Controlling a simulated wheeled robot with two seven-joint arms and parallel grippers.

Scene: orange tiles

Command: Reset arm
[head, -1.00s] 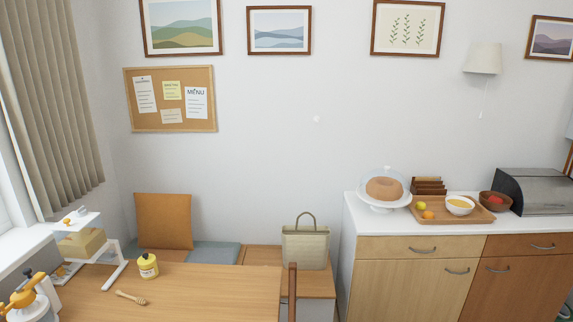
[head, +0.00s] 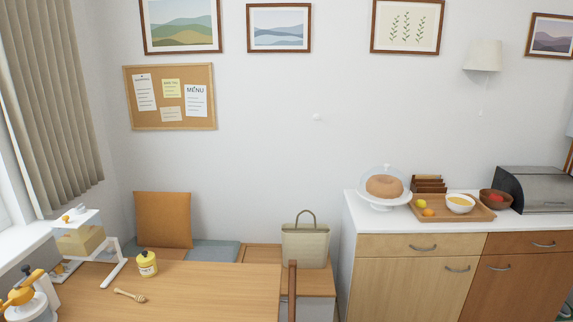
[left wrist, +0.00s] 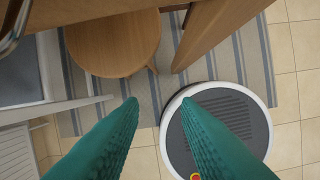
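My left gripper (left wrist: 160,103) shows in the left wrist view as two green ribbed fingers with a clear gap between the tips. It is open and empty and points down over the floor. Neither gripper shows in the head view. My right gripper is in no view.
A wooden table (head: 210,290) holds a yellow jar (head: 147,264), a honey dipper (head: 130,296) and a white-framed stand (head: 84,238). A counter (head: 350,200) with food stands at right. Below my left gripper are a round stool (left wrist: 113,42), a striped rug (left wrist: 245,55) and floor tiles (left wrist: 299,95).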

